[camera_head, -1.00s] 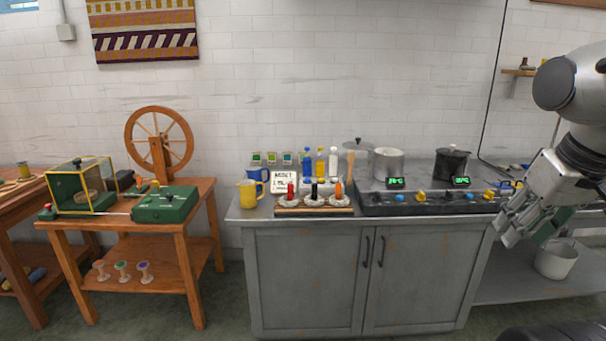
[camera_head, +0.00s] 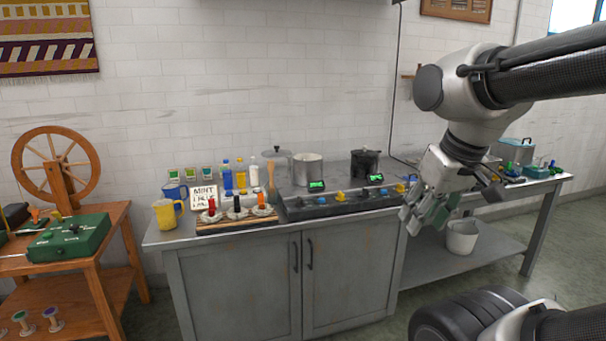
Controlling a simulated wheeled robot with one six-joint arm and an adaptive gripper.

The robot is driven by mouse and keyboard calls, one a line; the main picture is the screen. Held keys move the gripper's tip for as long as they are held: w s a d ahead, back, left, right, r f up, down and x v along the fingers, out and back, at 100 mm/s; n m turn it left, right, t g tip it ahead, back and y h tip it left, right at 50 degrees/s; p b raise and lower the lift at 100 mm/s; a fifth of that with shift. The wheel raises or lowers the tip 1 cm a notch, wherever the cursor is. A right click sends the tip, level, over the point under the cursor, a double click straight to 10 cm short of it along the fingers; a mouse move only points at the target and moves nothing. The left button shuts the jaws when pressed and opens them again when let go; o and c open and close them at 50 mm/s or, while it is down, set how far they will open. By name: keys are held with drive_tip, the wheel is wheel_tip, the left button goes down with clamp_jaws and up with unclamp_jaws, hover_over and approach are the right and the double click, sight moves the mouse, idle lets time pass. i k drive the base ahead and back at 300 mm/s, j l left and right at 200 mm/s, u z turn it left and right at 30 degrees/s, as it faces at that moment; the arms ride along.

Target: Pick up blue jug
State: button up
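The blue jug (camera_head: 174,191) stands upright at the left back of the grey cabinet's worktop. A yellow jug (camera_head: 166,214) stands in front of it and hides part of its lower body. My gripper (camera_head: 420,222) is at the right, in front of the worktop's right end, far from the blue jug. Its fingers point down and to the left, and nothing shows held in them. The fingers overlap in this view, so how far apart they are is unclear.
A handwritten card (camera_head: 204,197) and a rack (camera_head: 238,219) with coloured bottles stand right of the jugs. A black burner unit (camera_head: 335,204) and pots (camera_head: 307,170) fill the worktop's right. A wooden table with a green box (camera_head: 70,238) is at left.

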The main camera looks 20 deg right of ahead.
sight(172, 191)
drive_tip(key=i+u, duration=0.3)
drive_tip(key=i, duration=0.15)
drive_tip(key=i+l+u, duration=0.25)
drive_tip(key=i, duration=0.2)
drive_tip(key=i+l+u, duration=0.3)
drive_tip(key=i, duration=0.15)
drive_tip(key=i+l+u, duration=0.3)
drive_tip(key=i, duration=0.15)
drive_tip(key=j, duration=0.1)
